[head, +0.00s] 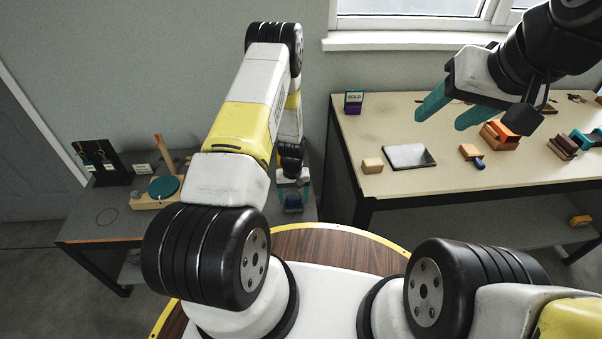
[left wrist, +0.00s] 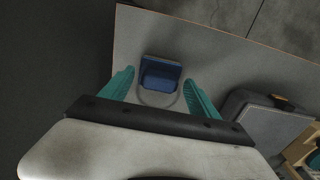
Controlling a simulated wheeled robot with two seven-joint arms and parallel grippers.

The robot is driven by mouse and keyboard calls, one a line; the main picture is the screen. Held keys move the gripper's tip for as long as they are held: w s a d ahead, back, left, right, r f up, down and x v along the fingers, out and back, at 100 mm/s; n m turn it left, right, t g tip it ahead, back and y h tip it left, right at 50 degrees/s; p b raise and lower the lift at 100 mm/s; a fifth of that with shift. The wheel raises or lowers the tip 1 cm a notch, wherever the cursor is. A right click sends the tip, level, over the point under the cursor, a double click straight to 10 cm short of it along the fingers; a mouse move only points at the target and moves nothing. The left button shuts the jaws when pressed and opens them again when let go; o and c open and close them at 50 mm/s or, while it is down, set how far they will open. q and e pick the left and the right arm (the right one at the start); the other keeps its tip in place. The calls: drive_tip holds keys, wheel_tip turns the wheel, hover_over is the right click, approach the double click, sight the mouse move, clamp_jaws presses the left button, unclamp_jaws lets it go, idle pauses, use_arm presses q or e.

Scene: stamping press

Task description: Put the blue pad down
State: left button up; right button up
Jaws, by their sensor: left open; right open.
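The blue pad (left wrist: 160,74) rests on the grey table top, beside or partly over a thin drawn ring; whether it touches the ring I cannot tell. It also shows small in the head view (head: 293,202), partly hidden by my arm. My left gripper (left wrist: 159,82) is open, with its teal fingers on either side of the pad and visible gaps to both. In the head view, my left gripper (head: 292,186) is low over the right end of the left table. My right gripper (head: 456,108) is open and empty above the right table.
The left table (head: 78,228) holds a wooden piece with a green disc (head: 164,187) and a black rack (head: 103,162). A dark grey box (left wrist: 265,122) stands close to the pad. The right table (head: 400,180) carries a tablet (head: 409,157) and several small blocks.

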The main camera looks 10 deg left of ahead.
use_arm(q)
wheel_tip(320, 180, up, 11)
wheel_tip(320, 180, up, 17)
drive_tip(key=t, duration=0.2)
hover_over(293, 197)
drive_tip(key=d, duration=0.1)
drive_tip(key=s+r+m+t+h, duration=0.1)
drive_tip(key=s+r, duration=0.4)
drive_tip(key=r, duration=0.8)
drive_tip(key=s+r+m+t, duration=0.1)
drive_tip(key=s+r, duration=0.6)
drive_tip(key=s, duration=0.2)
drive_tip(key=s+d+r+m+t+h, duration=0.1)
drive_tip(key=s+r+t, duration=0.1)
drive_tip(key=s+r, duration=0.5)
drive_tip(key=s, duration=0.3)
drive_tip(key=shift+s+d+r+m, duration=0.15)
drive_tip(key=shift+r+m, duration=0.1)
drive_tip(key=shift+m, duration=0.15)
drive_tip(key=shift+o, duration=0.5)
